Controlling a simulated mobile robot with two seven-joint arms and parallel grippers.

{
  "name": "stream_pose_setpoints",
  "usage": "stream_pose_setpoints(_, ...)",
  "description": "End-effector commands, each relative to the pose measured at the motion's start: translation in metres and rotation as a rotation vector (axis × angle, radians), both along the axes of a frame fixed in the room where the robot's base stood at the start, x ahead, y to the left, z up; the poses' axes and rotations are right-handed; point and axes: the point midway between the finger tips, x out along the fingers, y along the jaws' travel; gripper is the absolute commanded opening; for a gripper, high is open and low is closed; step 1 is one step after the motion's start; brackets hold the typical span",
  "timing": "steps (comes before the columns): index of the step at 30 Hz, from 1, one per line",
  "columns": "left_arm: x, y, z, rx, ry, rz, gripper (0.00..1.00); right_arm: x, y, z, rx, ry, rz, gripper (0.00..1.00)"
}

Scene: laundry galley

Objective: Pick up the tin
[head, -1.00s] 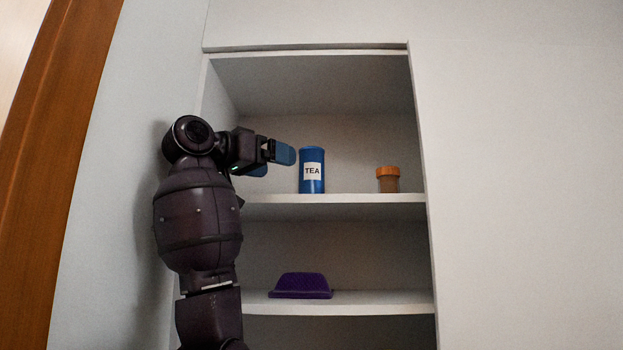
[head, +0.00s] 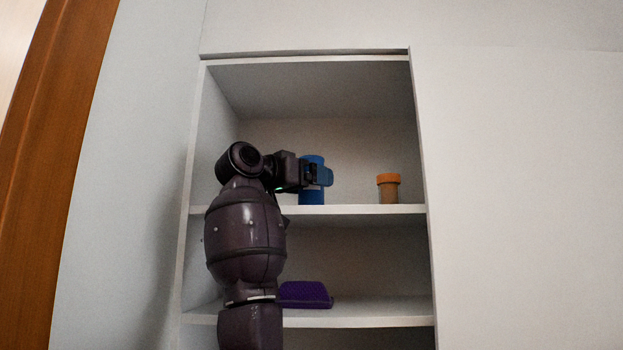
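The blue tin (head: 311,198) stands upright on the upper shelf, left of the shelf's middle. Its top and its foot show; its TEA label is hidden behind my gripper. My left gripper (head: 322,176) is at the tin's upper half, reaching in from the left, with a blue finger in front of the tin. The other finger is hidden, so I cannot tell whether they press on the tin. My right gripper is not in view.
A small jar with an orange lid (head: 388,188) stands to the right on the upper shelf (head: 350,211), with a clear gap between it and the tin. A purple container (head: 306,295) sits on the lower shelf. Side walls and a top board bound the recess.

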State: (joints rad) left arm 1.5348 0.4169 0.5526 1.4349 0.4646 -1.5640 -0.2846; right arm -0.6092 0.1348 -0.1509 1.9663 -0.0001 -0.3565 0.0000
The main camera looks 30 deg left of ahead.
Motion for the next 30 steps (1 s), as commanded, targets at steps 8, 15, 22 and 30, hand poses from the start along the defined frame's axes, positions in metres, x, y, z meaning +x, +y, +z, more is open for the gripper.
stream_pose_setpoints(8, 0.0130, -0.0046, 0.0000, 0.000, -0.001, 0.001, 0.90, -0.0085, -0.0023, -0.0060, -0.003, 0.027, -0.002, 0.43)
stream_pose_setpoints(15, 0.0127, -0.0045, 0.0001, 0.000, -0.001, 0.001, 0.66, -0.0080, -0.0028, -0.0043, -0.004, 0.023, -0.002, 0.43)
stream_pose_setpoints(22, 0.0126, -0.0045, 0.0002, 0.000, -0.001, 0.001, 0.30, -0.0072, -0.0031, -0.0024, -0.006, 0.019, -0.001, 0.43)
stream_pose_setpoints(30, 0.0120, -0.0044, 0.0010, 0.000, -0.003, 0.001, 0.27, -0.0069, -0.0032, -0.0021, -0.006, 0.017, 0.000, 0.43)
